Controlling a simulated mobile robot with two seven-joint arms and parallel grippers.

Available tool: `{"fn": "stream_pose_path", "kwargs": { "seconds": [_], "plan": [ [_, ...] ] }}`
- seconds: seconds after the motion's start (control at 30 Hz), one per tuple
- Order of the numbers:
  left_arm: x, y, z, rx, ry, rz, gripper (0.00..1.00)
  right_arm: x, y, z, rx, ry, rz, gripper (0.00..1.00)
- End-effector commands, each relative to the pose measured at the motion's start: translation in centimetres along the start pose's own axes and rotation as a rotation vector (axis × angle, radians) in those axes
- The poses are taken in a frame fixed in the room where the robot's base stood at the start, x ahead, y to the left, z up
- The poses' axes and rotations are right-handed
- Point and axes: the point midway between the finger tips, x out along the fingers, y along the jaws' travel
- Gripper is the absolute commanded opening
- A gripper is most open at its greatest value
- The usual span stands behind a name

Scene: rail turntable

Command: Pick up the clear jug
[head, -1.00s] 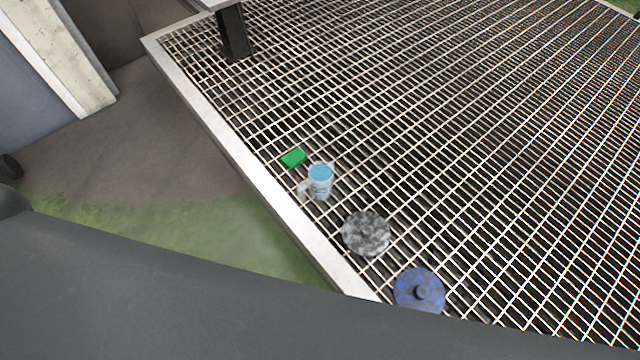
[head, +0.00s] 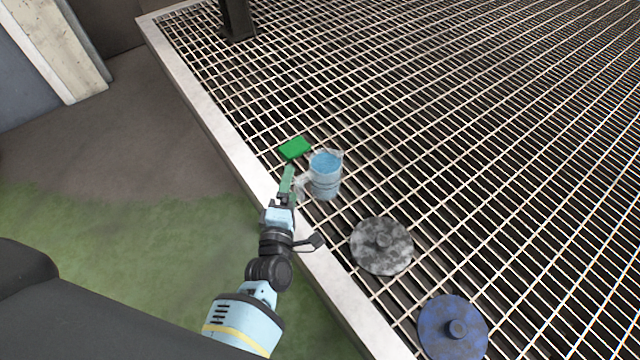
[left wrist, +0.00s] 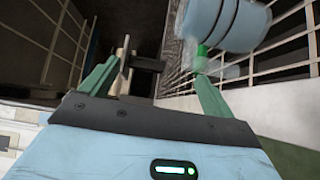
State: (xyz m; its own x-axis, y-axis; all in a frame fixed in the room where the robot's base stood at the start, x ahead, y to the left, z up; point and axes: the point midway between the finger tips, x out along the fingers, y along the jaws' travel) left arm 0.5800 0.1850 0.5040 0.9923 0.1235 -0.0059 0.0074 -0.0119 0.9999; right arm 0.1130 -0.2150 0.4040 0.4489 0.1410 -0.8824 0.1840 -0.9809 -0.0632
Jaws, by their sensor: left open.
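The clear jug (head: 326,177) stands upright on the metal grating in the head view, with blue contents and its handle toward the left. In the left wrist view the jug (left wrist: 225,22) shows at the top, cut off by the frame edge. My left gripper (head: 289,180) is open, just left of the jug, by the handle side. In the left wrist view its two green fingers (left wrist: 155,75) stand apart; the right finger's tip is close to the jug's handle. I cannot tell whether they touch. My right gripper is not in view.
A green block (head: 294,148) lies on the grating (head: 480,150) behind the jug. A grey mottled lid (head: 382,246) and a blue lid (head: 453,328) lie nearer. A pale metal edge (head: 222,165) borders the grating; grass lies beyond it. A dark post (head: 237,20) stands at the back.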

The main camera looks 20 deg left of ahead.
Motion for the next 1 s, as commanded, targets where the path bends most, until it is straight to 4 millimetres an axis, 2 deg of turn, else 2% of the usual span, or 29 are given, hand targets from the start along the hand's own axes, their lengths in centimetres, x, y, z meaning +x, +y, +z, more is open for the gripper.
{"fn": "stream_pose_path", "kwargs": {
  "seconds": [0.17, 0.27, 0.6, 0.73, 0.83, 1.0],
  "plan": [
    [0.3, 0.2, 0.1, -0.017, 0.004, 0.007, 0.88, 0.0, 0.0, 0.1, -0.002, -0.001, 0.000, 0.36],
    [0.3, -0.4, 0.1, -0.015, 0.003, 0.005, 0.88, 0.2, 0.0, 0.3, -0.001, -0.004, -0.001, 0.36],
    [0.3, -6.7, 0.2, -0.012, 0.002, 0.001, 0.88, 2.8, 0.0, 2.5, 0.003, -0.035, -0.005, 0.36],
    [0.3, -8.4, 0.2, -0.010, 0.002, 0.002, 0.88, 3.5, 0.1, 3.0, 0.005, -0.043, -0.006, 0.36],
    [1.3, -7.9, 0.2, -0.012, 0.002, 0.007, 0.88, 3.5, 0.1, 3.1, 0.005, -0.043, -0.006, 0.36],
    [1.6, -7.9, 0.2, -0.012, 0.002, 0.005, 0.88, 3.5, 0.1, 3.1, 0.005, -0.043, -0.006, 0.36]
  ]
}}
